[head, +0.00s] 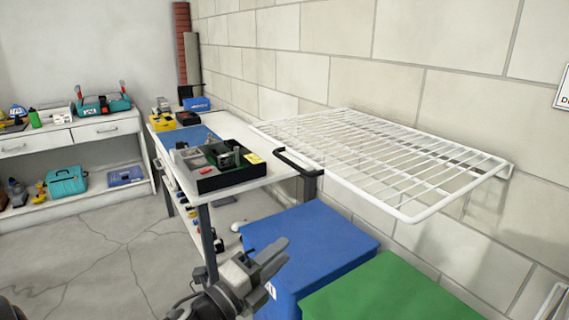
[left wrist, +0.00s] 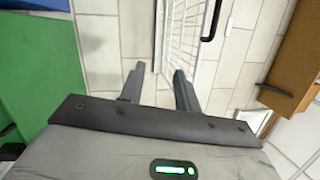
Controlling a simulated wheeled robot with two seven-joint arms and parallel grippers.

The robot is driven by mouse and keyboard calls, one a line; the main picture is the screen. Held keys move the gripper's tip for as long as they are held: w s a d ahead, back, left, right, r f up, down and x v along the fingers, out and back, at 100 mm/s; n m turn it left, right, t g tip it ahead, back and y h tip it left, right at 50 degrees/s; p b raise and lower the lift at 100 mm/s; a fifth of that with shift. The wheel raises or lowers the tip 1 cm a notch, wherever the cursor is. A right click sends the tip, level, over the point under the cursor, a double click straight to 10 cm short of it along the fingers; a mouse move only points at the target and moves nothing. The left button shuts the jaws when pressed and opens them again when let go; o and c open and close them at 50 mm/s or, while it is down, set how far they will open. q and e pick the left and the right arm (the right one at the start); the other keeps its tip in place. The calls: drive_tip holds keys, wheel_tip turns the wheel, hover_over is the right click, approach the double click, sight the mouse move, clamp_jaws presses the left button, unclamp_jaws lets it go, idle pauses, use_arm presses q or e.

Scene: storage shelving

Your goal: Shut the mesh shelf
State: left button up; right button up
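The mesh shelf (head: 385,160) is a white wire rack that sticks out roughly level from the block wall, at the right of the head view. Part of its white wires (left wrist: 183,38) shows beyond the fingertips in the left wrist view. My left gripper (head: 280,253) is below and to the left of the shelf's front edge in the head view, apart from it. In the left wrist view the two fingers of the gripper (left wrist: 157,80) stand apart with nothing between them. My right gripper is not in view.
A blue box (head: 310,245) and a green box (head: 390,290) stand below the shelf. The floor (head: 110,255) at left is clear.

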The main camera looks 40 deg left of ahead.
use_arm(q)
wheel_tip(320, 180, up, 7)
drive_tip(key=w+a+m+h, duration=0.15)
drive_tip(key=m+h, duration=0.35)
drive_tip(key=m, duration=0.8)
drive_tip(key=m+g+y, duration=0.2)
drive_tip(key=m+g, duration=0.3)
drive_tip(key=m, duration=1.9)
approach(288, 162)
drive_tip(key=p+x, duration=0.3)
drive_tip(key=x, duration=0.7)
drive_tip(key=shift+w+d, duration=0.1)
drive_tip(key=shift+w, duration=0.25)
drive_tip(key=shift+x, duration=0.8)
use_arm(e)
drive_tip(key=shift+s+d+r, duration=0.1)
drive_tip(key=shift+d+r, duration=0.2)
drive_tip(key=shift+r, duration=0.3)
use_arm(q)
drive_tip(key=shift+f, duration=0.2)
clamp_jaws()
